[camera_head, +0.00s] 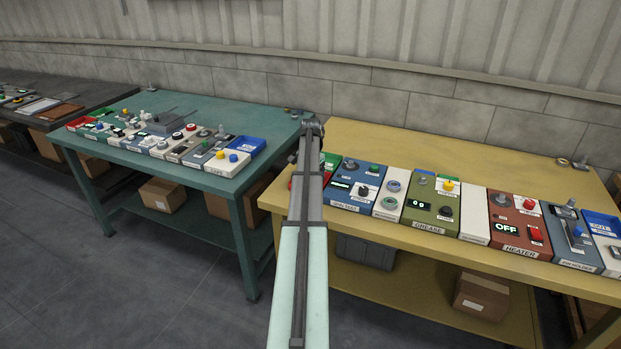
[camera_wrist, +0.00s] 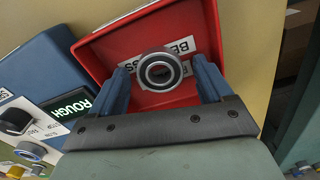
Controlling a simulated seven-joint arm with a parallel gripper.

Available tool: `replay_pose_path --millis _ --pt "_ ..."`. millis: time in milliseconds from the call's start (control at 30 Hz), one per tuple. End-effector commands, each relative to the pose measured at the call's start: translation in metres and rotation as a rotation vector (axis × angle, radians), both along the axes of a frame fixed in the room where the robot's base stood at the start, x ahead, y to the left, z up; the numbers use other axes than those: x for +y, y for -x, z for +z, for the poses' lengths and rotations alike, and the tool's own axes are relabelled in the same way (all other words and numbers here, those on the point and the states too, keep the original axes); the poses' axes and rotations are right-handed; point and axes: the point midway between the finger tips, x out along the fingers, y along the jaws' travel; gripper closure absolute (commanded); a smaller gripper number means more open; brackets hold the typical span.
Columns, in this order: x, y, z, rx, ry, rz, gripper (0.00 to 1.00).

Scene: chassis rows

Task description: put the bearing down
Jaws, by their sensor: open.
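The bearing (camera_wrist: 160,71) is a dark metal ring with a bright rim. In the wrist view it is over the floor of a red tray (camera_wrist: 97,47), covering part of a white label; I cannot tell for certain whether it touches the floor. My gripper (camera_wrist: 160,64) is open, with one blue finger on each side of the bearing and a visible gap on both sides. In the head view my own arm hides the gripper and the bearing.
A blue panel with a lit ROUGH display (camera_wrist: 70,104) and a black knob (camera_wrist: 15,121) is left of the tray. In the head view, a row of control panels (camera_head: 432,200) runs along the yellow table (camera_head: 450,150). A teal table (camera_head: 220,110) stands to the left.

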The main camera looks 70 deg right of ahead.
Motion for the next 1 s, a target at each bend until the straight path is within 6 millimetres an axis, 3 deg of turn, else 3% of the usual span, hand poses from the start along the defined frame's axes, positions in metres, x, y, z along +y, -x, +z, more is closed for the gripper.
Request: replay_pose_path --millis 233,700,1000 --pt "-0.001 0.0 0.014 -0.001 0.001 0.0 0.21" --pt "-0.001 0.0 0.095 -0.001 0.002 0.0 0.21" --pt "0.0 0.0 0.121 0.0 0.0 0.0 0.21"
